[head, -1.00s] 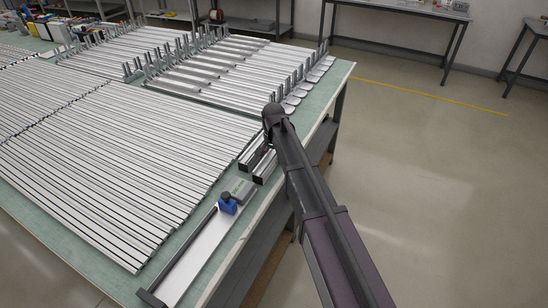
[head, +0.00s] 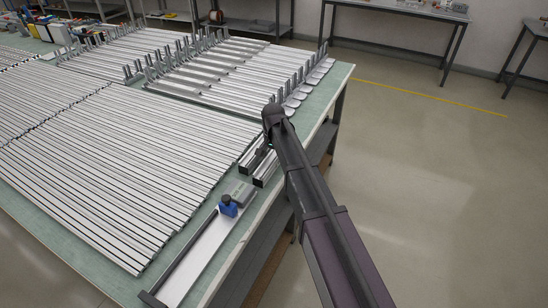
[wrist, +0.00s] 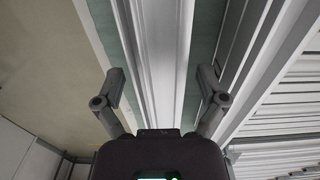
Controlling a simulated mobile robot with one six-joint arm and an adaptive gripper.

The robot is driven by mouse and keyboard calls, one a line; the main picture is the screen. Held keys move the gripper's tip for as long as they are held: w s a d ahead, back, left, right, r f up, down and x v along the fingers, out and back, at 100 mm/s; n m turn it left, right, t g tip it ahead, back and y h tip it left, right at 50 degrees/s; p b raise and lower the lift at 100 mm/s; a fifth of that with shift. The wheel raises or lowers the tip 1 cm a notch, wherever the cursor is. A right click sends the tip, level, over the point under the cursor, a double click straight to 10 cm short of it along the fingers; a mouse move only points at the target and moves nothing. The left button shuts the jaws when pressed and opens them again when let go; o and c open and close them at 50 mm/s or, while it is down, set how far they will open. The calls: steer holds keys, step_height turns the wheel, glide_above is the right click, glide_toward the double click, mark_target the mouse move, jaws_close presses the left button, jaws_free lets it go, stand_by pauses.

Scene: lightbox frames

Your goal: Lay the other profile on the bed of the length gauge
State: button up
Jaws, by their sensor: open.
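Two silvery profiles with dark open ends lie side by side near the table's right edge in the head view, a left one (head: 251,159) and a right one (head: 266,169). My gripper (wrist: 162,88) is open above a profile (wrist: 158,45), which runs lengthwise between its fingers in the wrist view. I see no contact between fingers and profile. The length gauge stands nearer in the head view, with a bare pale bed (head: 196,258), a dark rail along its left side and a blue block (head: 228,206) at its far end. My arm hides part of the profiles.
Rows of profiles (head: 90,150) cover most of the green table (head: 128,287). Upright brackets (head: 300,78) stand at the back. A small grey box (head: 241,190) sits beyond the blue block. In the wrist view, another profile (wrist: 232,50) lies close right; the table edge is left.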

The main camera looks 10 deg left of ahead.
mark_target(273, 155)
steer(key=shift+r+p, duration=5.15)
steer(key=shift+r, duration=0.3)
steer(key=s+d+n, duration=0.4)
steer(key=s+d, duration=1.8)
steer(key=d, duration=0.4)
steer(key=shift+s, duration=0.25)
steer(key=shift+d, duration=0.1)
